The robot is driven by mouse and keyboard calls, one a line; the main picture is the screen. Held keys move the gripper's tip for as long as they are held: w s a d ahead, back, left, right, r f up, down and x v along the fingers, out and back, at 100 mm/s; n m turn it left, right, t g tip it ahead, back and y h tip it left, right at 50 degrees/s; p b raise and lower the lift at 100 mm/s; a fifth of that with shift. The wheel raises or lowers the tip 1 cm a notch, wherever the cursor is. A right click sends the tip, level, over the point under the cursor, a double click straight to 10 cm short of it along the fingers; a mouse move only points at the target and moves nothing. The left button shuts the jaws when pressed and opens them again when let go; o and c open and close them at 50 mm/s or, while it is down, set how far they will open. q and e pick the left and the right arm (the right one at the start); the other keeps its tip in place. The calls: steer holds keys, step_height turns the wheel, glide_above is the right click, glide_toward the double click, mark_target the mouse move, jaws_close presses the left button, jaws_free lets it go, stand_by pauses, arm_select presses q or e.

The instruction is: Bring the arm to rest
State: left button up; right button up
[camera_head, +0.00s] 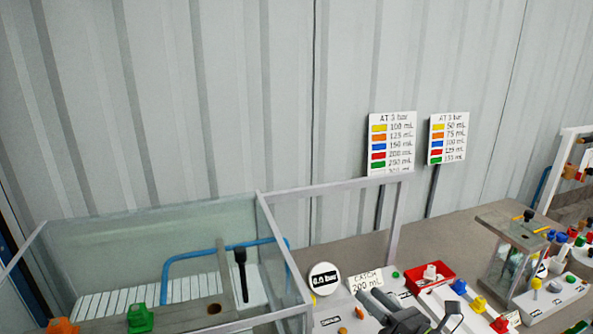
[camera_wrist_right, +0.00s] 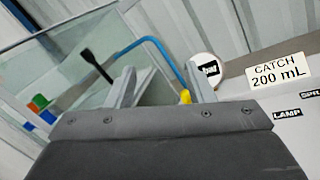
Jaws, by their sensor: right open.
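My right gripper (camera_head: 420,318) is at the bottom edge of the head view, over the bench by the catch label, partly cut off. In the right wrist view its two grey fingers (camera_wrist_right: 163,90) stand apart with nothing held between them. Beyond the fingers is the glass tank (camera_wrist_right: 70,60) with a blue pipe. My left gripper is in neither view.
The tank (camera_head: 283,250) stands at left with a blue pipe (camera_head: 190,258). The white catch label (camera_head: 366,281) reads 200 mL beside a round gauge (camera_head: 324,278) reading 0.0 bar. A red tray (camera_head: 427,283) and a clear stand (camera_head: 515,235) are to the right. Two charts (camera_head: 391,145) stand behind.

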steer(key=s+d+r+m+t+h, duration=0.25)
steer(key=d+m+h, duration=0.35)
steer(key=m, duration=0.3)
steer(key=s+d+r+m+t+h, duration=0.2)
steer(key=d+m+t+h, duration=0.25)
steer(key=m, duration=0.35)
steer(key=s+d+f+m+g+h, duration=0.9)
steer(key=s+d+f+m+g, duration=0.15)
steer(key=m, duration=0.55)
steer(key=s+a+f+m+g+y, duration=0.3)
steer(key=s+a+f+g, duration=0.15)
steer(key=s, duration=0.45)
steer(key=s+a+f+m+g+y, duration=0.2)
steer(key=s+a+f+g+y, duration=0.15)
steer(key=s+f, duration=0.4)
step_height(320, 180, down, 28)
steer(key=s+d+g+b, duration=0.2)
steer(key=b, duration=0.3)
steer(key=s+f+b, duration=0.2)
steer(key=s+f, duration=0.5)
steer(key=f, duration=0.3)
steer(key=s+a+f+b, duration=0.1)
steer(key=s+f+b, duration=0.1)
steer(key=s+f, duration=0.5)
step_height(320, 180, down, 4)
steer(key=shift+s+r+g+y+b, duration=0.1)
steer(key=shift+s+g+y+b, duration=0.15)
steer(key=shift+g+y+b, duration=0.15)
steer(key=shift+a, duration=0.1)
